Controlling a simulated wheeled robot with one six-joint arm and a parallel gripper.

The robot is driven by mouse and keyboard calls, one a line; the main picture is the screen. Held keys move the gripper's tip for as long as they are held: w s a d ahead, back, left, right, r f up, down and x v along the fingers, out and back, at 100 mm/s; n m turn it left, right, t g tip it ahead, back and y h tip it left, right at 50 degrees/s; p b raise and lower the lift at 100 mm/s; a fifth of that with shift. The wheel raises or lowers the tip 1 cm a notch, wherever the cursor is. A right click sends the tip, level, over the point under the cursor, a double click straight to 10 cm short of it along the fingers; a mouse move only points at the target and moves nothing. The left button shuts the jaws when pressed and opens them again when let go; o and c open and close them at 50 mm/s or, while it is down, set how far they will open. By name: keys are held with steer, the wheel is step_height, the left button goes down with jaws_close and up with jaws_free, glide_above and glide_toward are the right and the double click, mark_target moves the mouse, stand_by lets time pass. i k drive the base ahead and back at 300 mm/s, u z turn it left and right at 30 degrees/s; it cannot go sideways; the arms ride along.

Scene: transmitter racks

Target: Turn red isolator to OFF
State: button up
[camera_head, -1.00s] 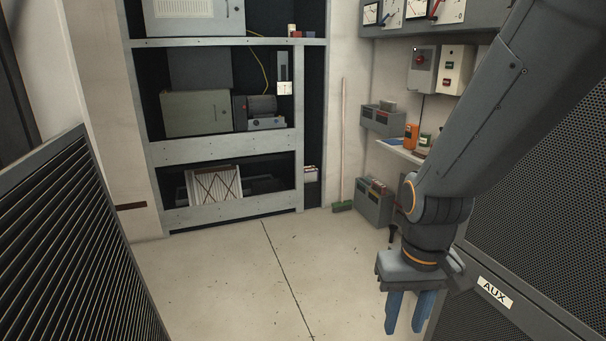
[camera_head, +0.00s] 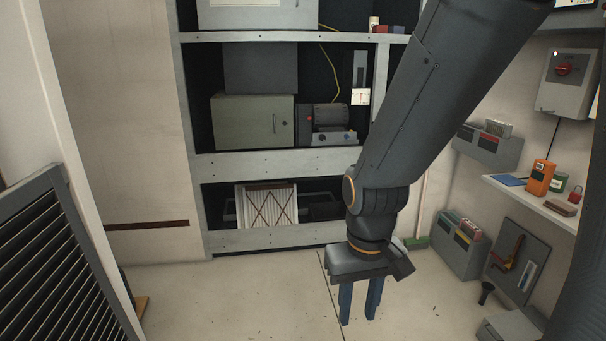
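The red isolator (camera_head: 564,70) is a red rotary knob on a grey wall box (camera_head: 567,97) at the upper right. Its exact setting is too small to read. My gripper (camera_head: 359,319) hangs pointing down near the lower middle, well to the left of and below the isolator in the picture. Its two blue fingers are apart with nothing between them.
A shelf (camera_head: 531,203) below the box holds an orange device (camera_head: 539,178), a red padlock (camera_head: 575,194) and other small items. Wall bins (camera_head: 488,149) hang left of it. A metal rack (camera_head: 270,163) stands ahead. A louvred panel (camera_head: 66,262) is at left. Floor between is open.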

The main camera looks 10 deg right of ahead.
mark_target(566, 68)
steer(key=z, duration=0.3)
steer(key=i, duration=1.75)
steer(key=z, duration=1.25)
steer(key=i, duration=0.8)
steer(key=z, duration=0.4)
